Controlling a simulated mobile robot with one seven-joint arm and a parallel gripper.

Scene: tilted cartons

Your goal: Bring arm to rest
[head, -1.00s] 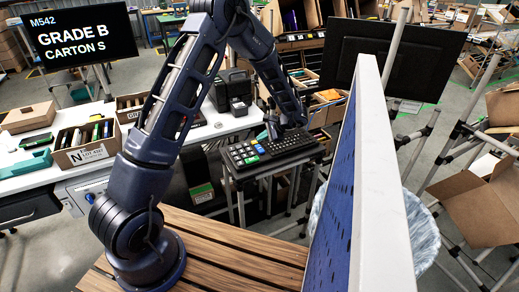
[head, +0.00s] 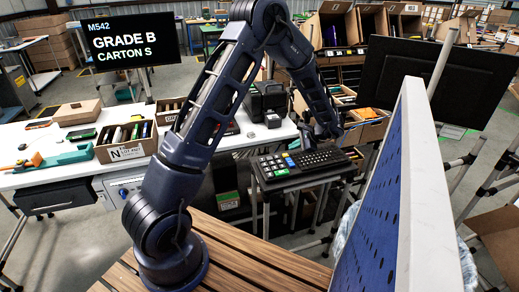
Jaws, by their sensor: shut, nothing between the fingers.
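My dark blue arm rises from the slatted wooden deck, bends at the top of the head view and slopes down to the right. My gripper (head: 330,130) is at its lower end, small and dark, above the back of the keyboard stand and beside an open carton (head: 366,128). Its fingers are shut and hold nothing. The fingertips are hard to make out against the dark background.
A keyboard (head: 300,163) lies on a small stand below my gripper. A blue perforated panel (head: 375,215) stands close on the right. A white bench (head: 60,165) with a carton of items (head: 127,140) is at left. A screen (head: 122,42) reads GRADE B, CARTON S.

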